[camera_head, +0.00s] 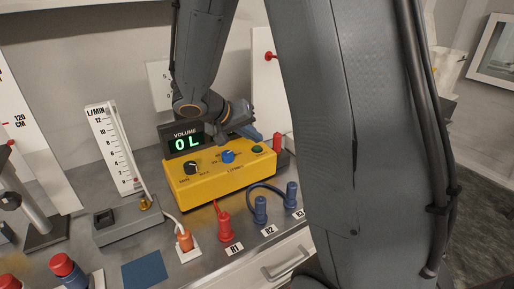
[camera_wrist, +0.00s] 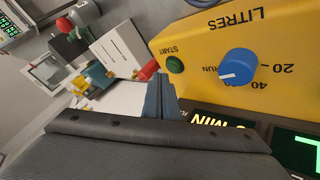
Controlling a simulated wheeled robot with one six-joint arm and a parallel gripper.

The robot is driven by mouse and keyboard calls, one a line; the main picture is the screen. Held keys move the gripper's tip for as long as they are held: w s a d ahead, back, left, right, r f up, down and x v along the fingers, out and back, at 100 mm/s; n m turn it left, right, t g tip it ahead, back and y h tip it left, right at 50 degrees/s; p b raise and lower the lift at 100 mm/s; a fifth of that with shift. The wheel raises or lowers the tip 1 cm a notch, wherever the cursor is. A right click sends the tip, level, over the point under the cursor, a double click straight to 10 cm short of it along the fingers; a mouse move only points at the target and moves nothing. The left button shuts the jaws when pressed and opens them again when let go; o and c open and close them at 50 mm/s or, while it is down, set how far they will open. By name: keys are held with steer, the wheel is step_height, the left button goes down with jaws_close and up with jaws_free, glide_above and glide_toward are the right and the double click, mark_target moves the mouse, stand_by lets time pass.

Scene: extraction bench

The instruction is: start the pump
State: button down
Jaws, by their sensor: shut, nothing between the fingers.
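The yellow pump box (camera_head: 222,188) stands on the bench with a black knob (camera_head: 191,168), a blue knob (camera_head: 228,156) and a green button (camera_head: 257,149) on its top. In the wrist view the green button (camera_wrist: 175,64) is labelled START, and the blue knob (camera_wrist: 240,66) sits under the word LITRES. The display (camera_head: 187,142) behind the box reads 0 L. My gripper (camera_head: 256,135) is shut and empty, near the box's back right corner, beside the green button. Its blue fingers (camera_wrist: 161,88) show in the wrist view, apart from the button as far as I can tell.
In front of the box are a red plug (camera_head: 224,222) and blue plugs (camera_head: 260,210) at sockets labelled R1, R2 and R3. An L/MIN flowmeter (camera_head: 112,150) stands left. A red item (camera_head: 277,143) stands just right of the box. My arm hides the bench's right part.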

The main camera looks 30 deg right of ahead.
mark_target(254, 149)
steer(key=shift+f, duration=0.15)
steer(key=shift+f+b, duration=0.3)
steer(key=shift+b, duration=0.45)
steer(key=shift+f+b, duration=0.4)
steer(key=shift+b, duration=0.15)
stand_by(0.7)
steer(key=shift+r, duration=0.85)
steer(key=shift+p, duration=0.3)
steer(key=shift+r+p, duration=1.2)
steer(key=shift+r, duration=1.35)
steer(key=shift+a+f, duration=0.1)
